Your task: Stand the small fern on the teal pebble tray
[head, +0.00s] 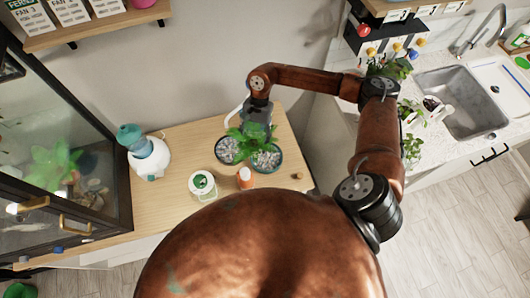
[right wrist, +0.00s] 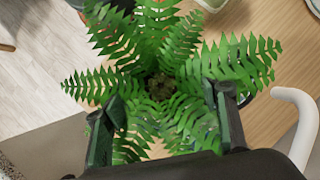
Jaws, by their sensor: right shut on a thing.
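The small fern (head: 252,145) is green and leafy, above the wood counter in the head view. It also fills the middle of the right wrist view (right wrist: 160,85), seen from above with dark soil at its centre. My right gripper (right wrist: 166,125) has a finger on each side of it and is shut on it; the leaves hide its pot and the grip. Two round pebble trays show under and beside the fern in the head view, a left one (head: 226,151) and a right one (head: 268,163) with a teal-looking rim. I cannot tell whether the fern touches either. My left gripper is out of view.
A white device with a teal tank (head: 131,137) is at left, beside the glass cabinet (head: 70,150). A white curved tube (right wrist: 301,115) is near the gripper.

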